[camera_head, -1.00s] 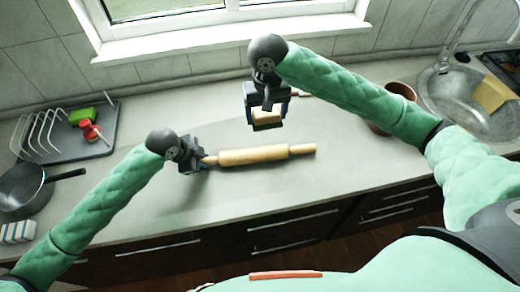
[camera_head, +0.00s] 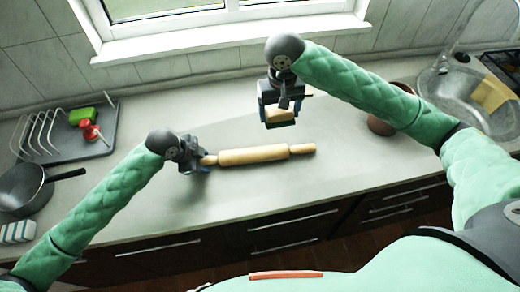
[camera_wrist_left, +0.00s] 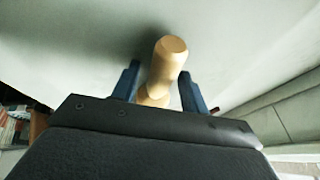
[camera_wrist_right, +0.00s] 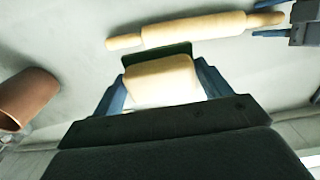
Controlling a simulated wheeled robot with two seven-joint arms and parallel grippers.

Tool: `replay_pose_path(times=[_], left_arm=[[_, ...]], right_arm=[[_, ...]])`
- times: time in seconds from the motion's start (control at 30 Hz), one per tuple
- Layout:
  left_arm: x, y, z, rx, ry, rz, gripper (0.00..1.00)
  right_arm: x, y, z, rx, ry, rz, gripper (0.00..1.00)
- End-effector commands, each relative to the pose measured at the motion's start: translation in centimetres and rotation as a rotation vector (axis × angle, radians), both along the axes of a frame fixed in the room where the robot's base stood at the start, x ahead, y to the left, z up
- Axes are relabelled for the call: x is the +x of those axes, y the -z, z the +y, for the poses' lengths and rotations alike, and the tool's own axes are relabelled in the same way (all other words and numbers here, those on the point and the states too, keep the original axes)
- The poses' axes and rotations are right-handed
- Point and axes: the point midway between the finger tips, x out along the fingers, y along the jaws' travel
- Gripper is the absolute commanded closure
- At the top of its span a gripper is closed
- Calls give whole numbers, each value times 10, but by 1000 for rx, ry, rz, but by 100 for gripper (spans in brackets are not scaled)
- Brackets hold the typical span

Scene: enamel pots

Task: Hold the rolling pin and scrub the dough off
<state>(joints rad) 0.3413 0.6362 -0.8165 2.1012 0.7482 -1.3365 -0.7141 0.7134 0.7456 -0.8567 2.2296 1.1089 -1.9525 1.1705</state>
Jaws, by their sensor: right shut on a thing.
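A light wooden rolling pin (camera_head: 254,155) lies on the grey counter (camera_head: 330,165). My left gripper (camera_head: 201,160) is at its left handle. In the left wrist view the handle (camera_wrist_left: 168,58) sits between the spread fingers, with a gap on the left side. My right gripper (camera_head: 281,112) is shut on a cream sponge (camera_wrist_right: 162,80) with a dark green face. It holds the sponge above the counter, behind the pin's right half in the head view and apart from it. I cannot make out dough on the pin.
A dish rack (camera_head: 62,147) with a green sponge (camera_head: 82,116) and a red-topped item stands at the left, near a dark pan (camera_head: 22,188). A brown pot (camera_head: 381,125) is partly behind my right arm, near the sink (camera_head: 462,92).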

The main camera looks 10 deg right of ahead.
Motion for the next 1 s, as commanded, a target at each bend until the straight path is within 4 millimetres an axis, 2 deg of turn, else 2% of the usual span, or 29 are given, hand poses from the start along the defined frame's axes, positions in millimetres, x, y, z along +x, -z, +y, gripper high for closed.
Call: replay_pose_path(times=[0.57,1.0], left_arm=[[0,-3,0,0,0,0,56],[0,-37,0,0,1,0,56]], right_arm=[[0,-3,0,0,0,0,42],[0,-35,0,0,0,0,42]])
